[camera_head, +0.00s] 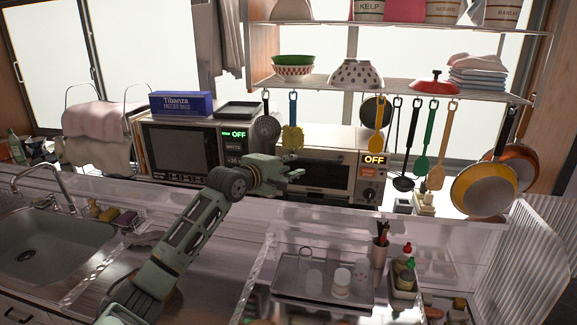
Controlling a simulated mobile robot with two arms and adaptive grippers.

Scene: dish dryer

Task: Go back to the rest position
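My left arm comes up from the lower left, and my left gripper (297,166) is raised in the middle of the view. It hangs above the counter, in front of the gap between the microwave and the toaster oven. Its fingers look spread apart and point right, with nothing between them. My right gripper is not in view.
The microwave (180,148) and toaster oven (325,176) stand behind the gripper. Utensils and pans (484,189) hang from the shelf (400,93) above. The sink (55,247) is at left. A grey tray (290,275) with glasses and bottles (405,275) occupy the right counter.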

